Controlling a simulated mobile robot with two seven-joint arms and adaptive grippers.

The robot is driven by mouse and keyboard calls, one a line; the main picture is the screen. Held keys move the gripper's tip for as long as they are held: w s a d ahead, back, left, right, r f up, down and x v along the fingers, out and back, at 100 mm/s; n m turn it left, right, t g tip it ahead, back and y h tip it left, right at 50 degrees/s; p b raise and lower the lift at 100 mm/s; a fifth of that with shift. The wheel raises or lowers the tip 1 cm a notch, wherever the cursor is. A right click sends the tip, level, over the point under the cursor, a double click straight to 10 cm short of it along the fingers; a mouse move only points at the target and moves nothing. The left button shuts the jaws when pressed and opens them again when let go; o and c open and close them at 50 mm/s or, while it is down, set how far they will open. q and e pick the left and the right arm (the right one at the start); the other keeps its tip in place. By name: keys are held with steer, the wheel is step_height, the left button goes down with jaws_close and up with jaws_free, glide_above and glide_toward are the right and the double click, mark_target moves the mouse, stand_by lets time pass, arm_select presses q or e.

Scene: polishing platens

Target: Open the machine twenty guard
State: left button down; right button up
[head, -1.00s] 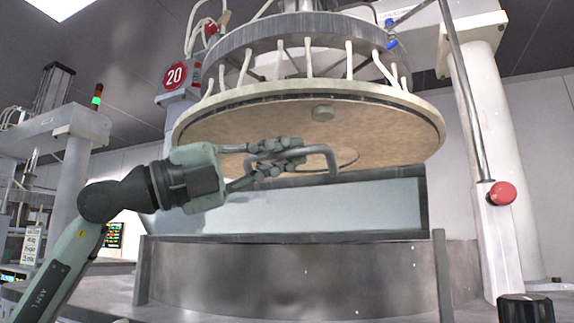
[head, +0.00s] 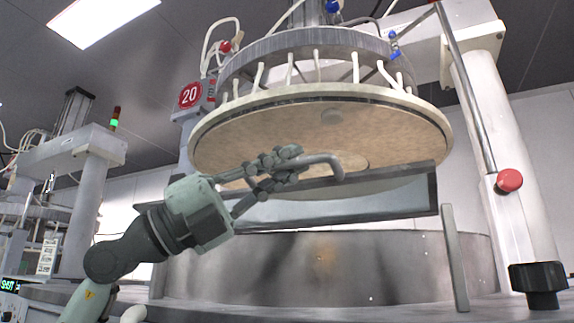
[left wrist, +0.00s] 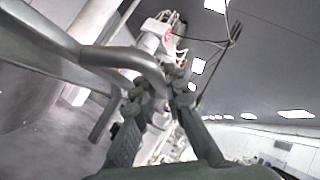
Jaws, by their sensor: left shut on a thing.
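The machine's guard (head: 400,203) is a grey see-through panel in a dark frame. It stands tilted below the round upper platen, above the curved metal wall. Its bent bar handle (head: 328,163) points toward me. My left gripper (head: 275,170) is shut on this handle, with its arm coming up from the lower left. In the left wrist view the handle (left wrist: 140,62) curves down between the fingers of my left gripper (left wrist: 160,95). The fingers and arm hide the guard's left part. The red number 20 sign (head: 190,96) is on the machine's left side. My right gripper is not in view.
The upper platen (head: 270,130) hangs just above my gripper. The metal wall (head: 300,268) and an upright post (head: 454,258) stand below. A red button (head: 509,181) is on the right column, and a black knob (head: 538,285) sits at the lower right.

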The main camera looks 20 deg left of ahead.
arm_select(q)
steer(key=shift+f, duration=0.2)
stand_by(0.3)
steer(key=c, duration=1.6)
jaws_free()
steer(key=shift+o, duration=0.2)
steer(key=shift+s+a+f, duration=0.1)
steer(key=shift+a+f, duration=0.1)
steer(key=shift+a, duration=0.05)
steer(key=v, duration=1.1)
steer(key=shift+s+a, duration=0.15)
steer(key=shift+f, duration=0.1)
steer(key=shift+c, duration=0.3)
